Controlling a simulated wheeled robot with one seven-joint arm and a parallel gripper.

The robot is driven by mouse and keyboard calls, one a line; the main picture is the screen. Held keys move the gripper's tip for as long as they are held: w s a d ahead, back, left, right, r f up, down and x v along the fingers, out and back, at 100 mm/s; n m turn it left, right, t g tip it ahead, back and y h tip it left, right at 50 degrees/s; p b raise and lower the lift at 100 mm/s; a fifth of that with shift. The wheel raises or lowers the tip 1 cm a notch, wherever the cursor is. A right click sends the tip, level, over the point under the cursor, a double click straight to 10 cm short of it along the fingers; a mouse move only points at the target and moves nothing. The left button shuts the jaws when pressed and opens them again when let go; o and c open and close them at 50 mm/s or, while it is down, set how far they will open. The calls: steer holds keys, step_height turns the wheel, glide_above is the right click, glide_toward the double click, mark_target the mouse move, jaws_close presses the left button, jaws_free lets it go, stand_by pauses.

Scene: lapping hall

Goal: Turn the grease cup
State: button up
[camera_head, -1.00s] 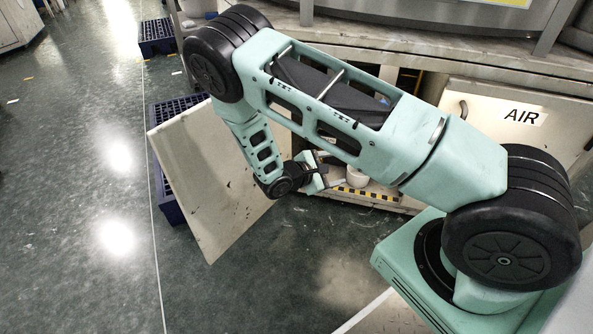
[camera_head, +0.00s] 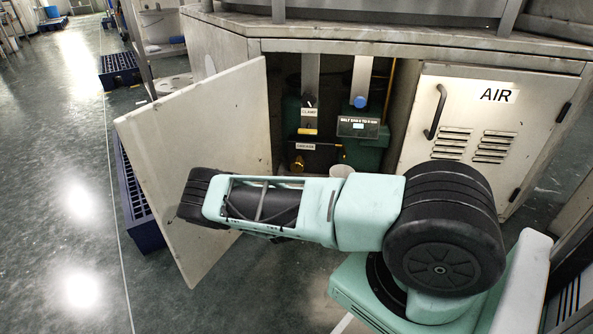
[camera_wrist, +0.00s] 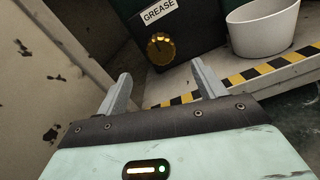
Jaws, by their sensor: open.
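The grease cup is a round brass-coloured knob (camera_wrist: 160,49) on the front of a dark block, under a label reading GREASE (camera_wrist: 159,12). It also shows small and brassy inside the open cabinet in the head view (camera_head: 298,163). My gripper (camera_wrist: 162,76) is open, with its two grey fingers spread and nothing between them. In the wrist view the cup lies beyond the fingertips, roughly centred between them, with a gap. In the head view my arm hides the gripper.
A white tub (camera_wrist: 262,27) stands right of the block on a ledge with yellow-black striping (camera_wrist: 255,73). The open cabinet door (camera_head: 200,150) stands on the left. A closed AIR door (camera_head: 470,130) is on the right. Blue slatted bins (camera_head: 135,205) sit beyond the open door.

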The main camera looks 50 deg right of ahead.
mark_target(297, 168)
steer(key=b+x, duration=0.3)
steer(key=x, duration=0.2)
steer(key=b+x, duration=0.2)
steer(key=x, duration=0.4)
steer(key=shift+f+b, duration=0.2)
steer(key=shift+b, duration=0.2)
steer(key=shift+w+d+r, duration=0.2)
steer(key=shift+w+d, duration=0.1)
steer(key=shift+d, duration=0.2)
steer(key=c, duration=1)
